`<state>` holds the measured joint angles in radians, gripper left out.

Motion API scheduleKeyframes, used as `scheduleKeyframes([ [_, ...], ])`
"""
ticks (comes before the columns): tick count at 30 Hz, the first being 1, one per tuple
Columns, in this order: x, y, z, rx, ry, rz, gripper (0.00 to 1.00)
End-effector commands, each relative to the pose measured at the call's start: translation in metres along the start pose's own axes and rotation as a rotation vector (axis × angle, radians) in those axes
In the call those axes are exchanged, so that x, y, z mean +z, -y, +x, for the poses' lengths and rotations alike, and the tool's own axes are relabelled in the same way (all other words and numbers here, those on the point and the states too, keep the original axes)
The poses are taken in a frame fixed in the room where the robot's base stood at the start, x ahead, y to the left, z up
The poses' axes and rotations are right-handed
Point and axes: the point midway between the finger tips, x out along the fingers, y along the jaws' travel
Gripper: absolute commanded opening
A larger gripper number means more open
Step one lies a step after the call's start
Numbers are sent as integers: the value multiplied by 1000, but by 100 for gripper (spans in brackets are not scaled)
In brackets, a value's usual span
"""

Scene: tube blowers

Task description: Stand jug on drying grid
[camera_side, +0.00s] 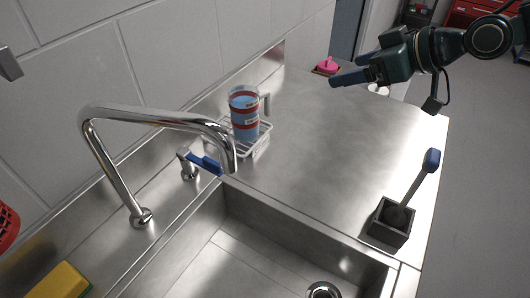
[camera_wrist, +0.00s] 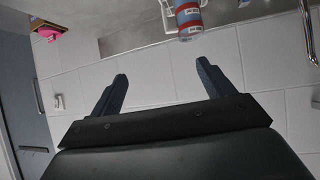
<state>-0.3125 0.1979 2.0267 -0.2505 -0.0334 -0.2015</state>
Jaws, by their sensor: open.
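My gripper (camera_side: 349,70) is up at the right, well apart from the jug, and holds nothing. Its two fingers are spread wide in the wrist view (camera_wrist: 162,72).
A chrome tap (camera_side: 160,115) arches over the sink (camera_side: 260,228) in front of the grid. A brush (camera_side: 425,175) stands in a dark holder (camera_side: 391,222) at the right. A pink item (camera_side: 327,65) lies at the back. The steel counter (camera_side: 330,140) between is clear.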

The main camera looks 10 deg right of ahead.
Motion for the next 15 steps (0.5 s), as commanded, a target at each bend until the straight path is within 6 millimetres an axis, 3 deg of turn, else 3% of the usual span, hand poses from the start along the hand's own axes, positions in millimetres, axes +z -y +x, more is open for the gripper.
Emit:
scheduleKeyframes([
  [1, 2, -7, -18, 22, 16, 11, 81],
  [8, 27, -26, -88, 104, 118, 75, 81],
  [15, 64, -35, -159, 194, 219, 160, 81],
])
